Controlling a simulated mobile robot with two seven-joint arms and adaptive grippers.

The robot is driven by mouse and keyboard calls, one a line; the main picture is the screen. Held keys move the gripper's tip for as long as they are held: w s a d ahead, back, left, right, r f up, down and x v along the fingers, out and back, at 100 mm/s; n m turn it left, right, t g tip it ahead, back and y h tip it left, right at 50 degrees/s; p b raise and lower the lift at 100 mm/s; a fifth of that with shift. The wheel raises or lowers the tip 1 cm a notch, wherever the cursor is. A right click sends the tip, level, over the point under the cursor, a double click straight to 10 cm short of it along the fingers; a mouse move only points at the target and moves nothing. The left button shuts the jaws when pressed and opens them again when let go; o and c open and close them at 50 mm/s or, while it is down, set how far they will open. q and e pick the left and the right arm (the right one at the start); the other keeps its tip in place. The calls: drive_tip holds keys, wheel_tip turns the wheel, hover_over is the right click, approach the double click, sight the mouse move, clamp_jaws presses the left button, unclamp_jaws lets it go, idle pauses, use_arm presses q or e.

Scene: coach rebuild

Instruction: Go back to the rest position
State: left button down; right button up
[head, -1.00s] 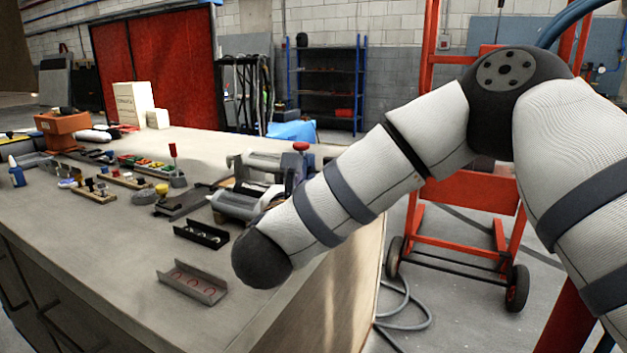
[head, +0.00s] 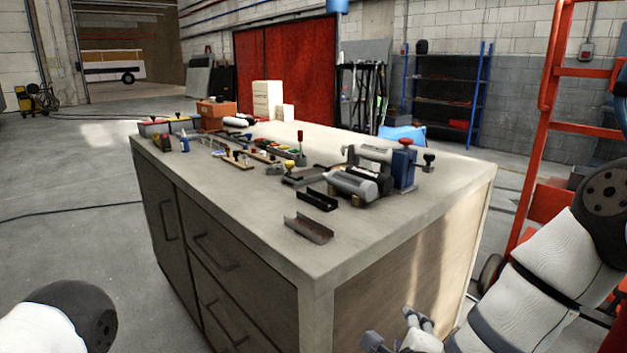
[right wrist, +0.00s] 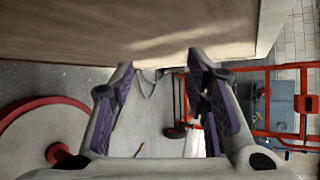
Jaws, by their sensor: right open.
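My right gripper (head: 396,330) hangs low at the bottom of the head view, in front of the bench's right side panel and below its top. The right wrist view shows the same gripper (right wrist: 160,68) with its two fingers spread apart and nothing between them. My right arm comes in at the lower right. A piece of my left arm shows at the lower left, but my left gripper is out of frame. The workbench (head: 262,243) stands in the middle, with drawers on its left face.
A metal channel tray (head: 308,228), a black tray (head: 317,200) and a vise-like device (head: 403,165) sit on the bench. A red frame cart (head: 548,130) stands at right. In the right wrist view a red-rimmed round object (right wrist: 45,108) is at left.

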drive_tip(key=s+d+f+n+g+y, duration=0.1)
drive_tip(key=s+f+n+g, duration=0.3)
drive_tip(key=s+f+n, duration=0.55)
drive_tip(key=s+f+n+g+y, duration=0.2)
drive_tip(key=s+f+n+g, duration=0.3)
drive_tip(key=s, duration=0.7)
drive_tip(key=s+d+f+n+g, duration=0.1)
drive_tip(key=s+n+g, duration=0.1)
drive_tip(key=s, duration=0.5)
drive_tip(key=s+d+n+g, duration=0.2)
drive_tip(key=s+n, duration=0.2)
drive_tip(key=s, duration=0.4)
drive_tip(key=s+d+f+n+g, duration=0.1)
drive_tip(key=s+n+g, duration=0.1)
drive_tip(key=s, duration=0.5)
drive_tip(key=shift+s+d+f+n, duration=0.3)
drive_tip(key=shift+f+n, duration=0.05)
drive_tip(key=shift+n, duration=0.5)
drive_tip(key=shift+p, duration=0.3)
